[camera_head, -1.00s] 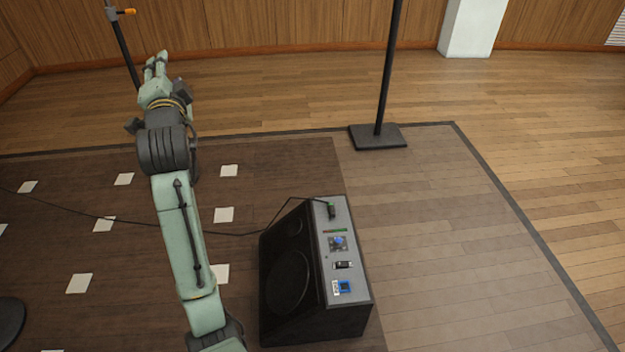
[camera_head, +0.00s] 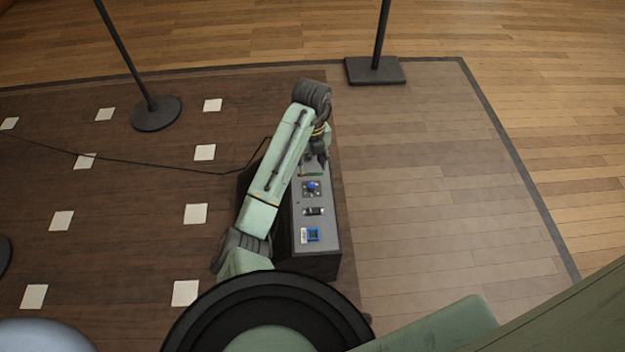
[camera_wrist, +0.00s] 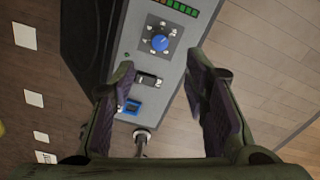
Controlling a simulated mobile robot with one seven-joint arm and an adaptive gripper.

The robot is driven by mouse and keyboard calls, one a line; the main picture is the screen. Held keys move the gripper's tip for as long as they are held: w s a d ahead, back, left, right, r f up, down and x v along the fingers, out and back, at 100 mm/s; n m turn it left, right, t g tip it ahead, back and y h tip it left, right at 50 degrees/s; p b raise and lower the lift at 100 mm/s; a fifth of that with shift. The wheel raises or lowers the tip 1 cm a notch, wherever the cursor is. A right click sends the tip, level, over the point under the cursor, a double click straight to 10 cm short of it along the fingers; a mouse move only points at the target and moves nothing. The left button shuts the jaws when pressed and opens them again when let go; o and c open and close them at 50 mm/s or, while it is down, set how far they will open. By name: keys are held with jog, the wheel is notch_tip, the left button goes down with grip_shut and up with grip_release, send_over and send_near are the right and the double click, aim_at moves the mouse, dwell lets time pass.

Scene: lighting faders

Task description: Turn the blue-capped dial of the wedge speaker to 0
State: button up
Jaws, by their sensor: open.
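The wedge speaker (camera_head: 322,250) stands on the floor with its grey control panel facing up, partly covered by my arm in the head view. The blue-capped dial (camera_head: 311,187) sits on the panel; it also shows in the wrist view (camera_wrist: 159,43), ringed by small pale marks that are too small to read. My gripper (camera_head: 318,160) is over the far end of the panel, above the surface. In the wrist view its two fingers (camera_wrist: 163,88) are spread apart and empty, with the dial beyond the fingertips and between them. The dial's pointer setting is hard to read.
The panel also carries a coloured light strip (camera_wrist: 180,7), a black switch (camera_wrist: 149,80) and a blue-framed square control (camera_wrist: 130,107). A stand base (camera_head: 375,70) and a round base (camera_head: 156,113) stand farther back. Floor right of the speaker is clear.

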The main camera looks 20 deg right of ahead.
aim_at(312, 184)
notch_tip(312, 184, down, 10)
jog(key=b, duration=0.2)
jog(key=shift+b, duration=0.35)
jog(key=shift+c, duration=0.4)
grip_shut()
